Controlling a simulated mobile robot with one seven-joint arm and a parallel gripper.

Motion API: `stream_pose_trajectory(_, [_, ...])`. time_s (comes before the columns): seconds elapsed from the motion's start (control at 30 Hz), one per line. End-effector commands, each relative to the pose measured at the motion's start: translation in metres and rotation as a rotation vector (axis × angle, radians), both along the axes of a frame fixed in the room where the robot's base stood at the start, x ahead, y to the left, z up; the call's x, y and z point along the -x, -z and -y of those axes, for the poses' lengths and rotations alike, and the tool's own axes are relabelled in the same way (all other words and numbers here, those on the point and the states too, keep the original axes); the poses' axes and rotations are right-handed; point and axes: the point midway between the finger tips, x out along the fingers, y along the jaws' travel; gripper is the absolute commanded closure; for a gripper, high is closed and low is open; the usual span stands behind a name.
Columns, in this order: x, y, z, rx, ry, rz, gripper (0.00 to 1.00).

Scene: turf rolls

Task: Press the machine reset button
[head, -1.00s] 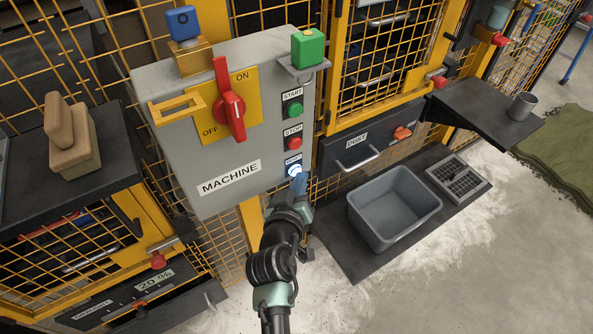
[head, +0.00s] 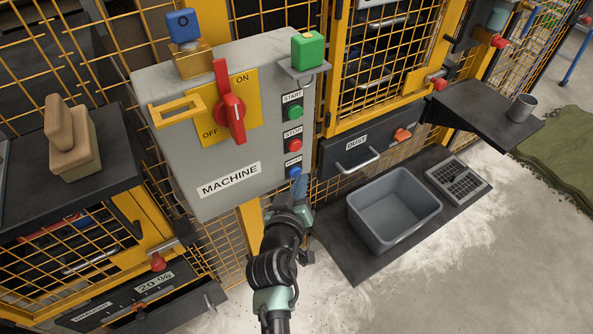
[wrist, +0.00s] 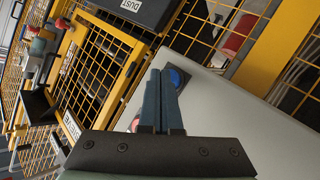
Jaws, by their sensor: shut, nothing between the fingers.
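The reset button (head: 295,171) is a small round blue button under its RESET label, lowest in the column on the grey MACHINE box (head: 225,152). In the wrist view the blue button (wrist: 178,77) shows just right of my fingertips, partly hidden by them. My gripper (head: 298,184) is shut and empty, its blue-grey fingers pointing up at the button from below. In the wrist view my gripper (wrist: 162,75) has its fingers side by side, tips at the button's edge. I cannot tell whether they touch it.
Above are the red stop button (head: 293,145), the green start button (head: 294,112) and the red ON/OFF switch (head: 232,112). A grey bin (head: 405,222) stands on a dark mat to the right. The dust drawer handle (head: 357,162) sticks out nearby.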

Motion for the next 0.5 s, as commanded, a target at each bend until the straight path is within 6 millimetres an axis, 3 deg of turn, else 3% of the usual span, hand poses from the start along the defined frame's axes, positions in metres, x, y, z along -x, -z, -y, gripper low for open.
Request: stream_pose_trajectory(0.5, [0.0092,-0.0009,0.0072,0.001,0.003,-0.002,1.0])
